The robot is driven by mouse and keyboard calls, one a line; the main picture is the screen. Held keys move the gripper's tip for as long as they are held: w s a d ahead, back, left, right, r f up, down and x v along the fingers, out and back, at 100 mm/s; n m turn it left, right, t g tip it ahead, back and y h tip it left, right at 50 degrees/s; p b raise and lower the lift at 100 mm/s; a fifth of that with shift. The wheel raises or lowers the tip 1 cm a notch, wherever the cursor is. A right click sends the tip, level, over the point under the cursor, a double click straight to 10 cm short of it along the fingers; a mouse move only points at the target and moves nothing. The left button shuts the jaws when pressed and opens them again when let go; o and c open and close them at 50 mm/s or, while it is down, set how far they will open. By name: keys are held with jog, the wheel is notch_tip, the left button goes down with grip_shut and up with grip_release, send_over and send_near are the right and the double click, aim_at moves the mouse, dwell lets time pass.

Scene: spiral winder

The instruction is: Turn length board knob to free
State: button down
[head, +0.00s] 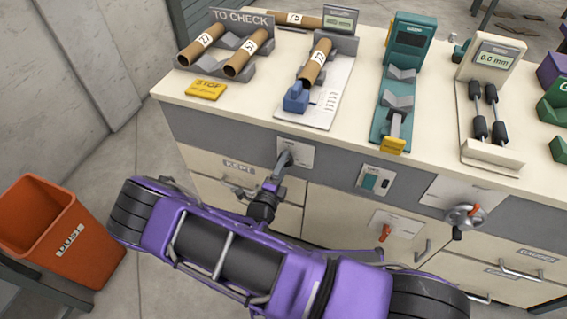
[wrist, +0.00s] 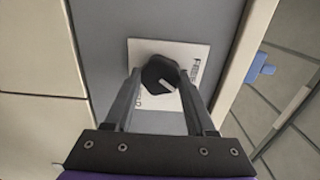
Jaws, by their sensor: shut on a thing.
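The length board knob (wrist: 158,72) is a black knob with a pale mark, on a white plate (wrist: 145,48) set in the grey front panel. The mark slants across the knob's lower right part. Lettering that seems to read FREE runs along the plate's right side; other letters at lower left are partly hidden. My gripper (wrist: 159,80) is shut on the knob, one finger on each side. In the head view my gripper (head: 281,168) reaches the plate (head: 303,154) from below and hides the knob. The board above (head: 325,100) carries a cardboard tube (head: 315,64) and a blue block (head: 296,98).
A rack marked TO CHECK (head: 243,18) holds tubes at the back left. A teal gauge (head: 404,60) and a grey display (head: 489,65) stand to the right. A switch (head: 375,180) and a crank (head: 465,216) sit on the front. An orange bin (head: 60,235) stands left.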

jog(key=shift+n, duration=3.6)
jog(key=shift+c, duration=1.1)
grip_release()
jog(key=v, duration=1.7)
jog(key=shift+s+p, duration=0.25)
jog(key=shift+p, duration=0.1)
jog(key=shift+a+r, duration=0.1)
